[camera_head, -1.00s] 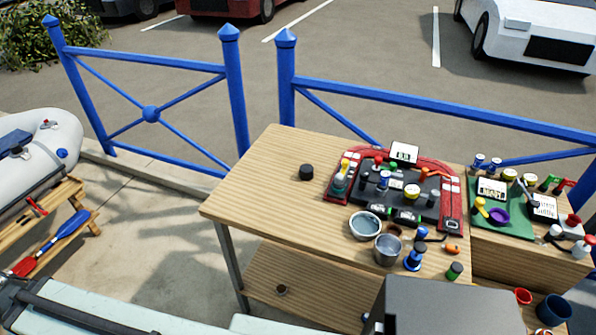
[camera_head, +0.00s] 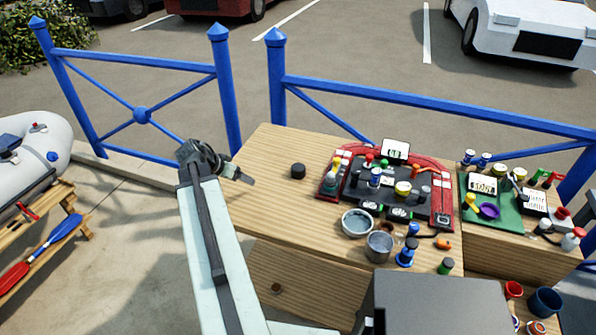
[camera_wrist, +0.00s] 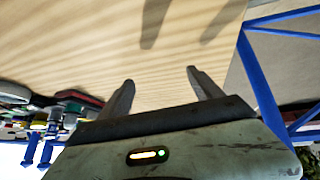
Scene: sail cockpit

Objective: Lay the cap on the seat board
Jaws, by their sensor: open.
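A small black round piece (camera_head: 298,171), which may be the cap, stands on the bare left part of the wooden table top (camera_head: 275,145). My gripper (camera_head: 240,176) is to the left of this piece, over the table's left edge area, and apart from it. In the wrist view my gripper (camera_wrist: 160,80) has its two fingers spread, with nothing between them. Pale wood (camera_wrist: 90,40) fills the view ahead of the fingers, with two finger shadows on it. I cannot tell which wooden surface is the seat board.
A red and black panel (camera_head: 440,213) with many small pieces covers the table's right part. Two metal bowls (camera_head: 380,246) stand at its front. A green mat (camera_head: 500,218) with more pieces lies farther right. Blue railings (camera_head: 430,105) run behind. The table's left part is mostly clear.

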